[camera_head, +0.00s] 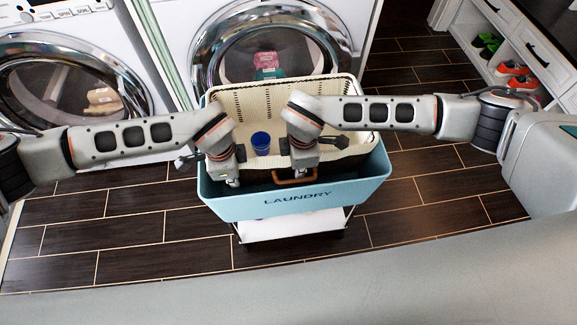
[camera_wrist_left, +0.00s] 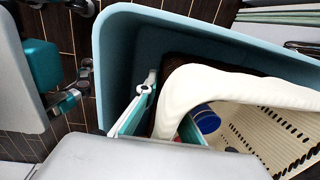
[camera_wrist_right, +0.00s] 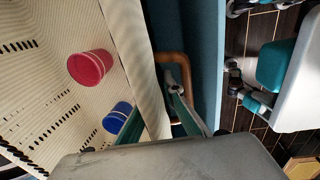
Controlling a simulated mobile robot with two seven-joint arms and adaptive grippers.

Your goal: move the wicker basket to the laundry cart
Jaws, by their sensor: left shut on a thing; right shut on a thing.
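The wicker basket (camera_head: 238,102) has a cream, hole-patterned lining, a dark woven outside and a brown handle (camera_head: 293,180). It sits within the opening of the light-blue laundry cart (camera_head: 298,203) marked "LAUNDRY", its far side standing above the cart's rim. I cannot tell whether it rests on the cart's bottom. My left gripper (camera_head: 229,175) is shut on the basket's near-left rim, whose cream edge shows in the left wrist view (camera_wrist_left: 225,82). My right gripper (camera_head: 302,168) is shut on the near rim by the handle. A blue cup (camera_head: 261,142) and a red cup (camera_wrist_right: 90,67) are in the basket.
Two front-loading washers (camera_head: 65,85) stand behind and to the left, one close behind the cart. A white shoe cabinet (camera_head: 520,50) with green and orange shoes is at the far right. Dark tiled floor (camera_head: 130,215) lies clear on both sides of the cart.

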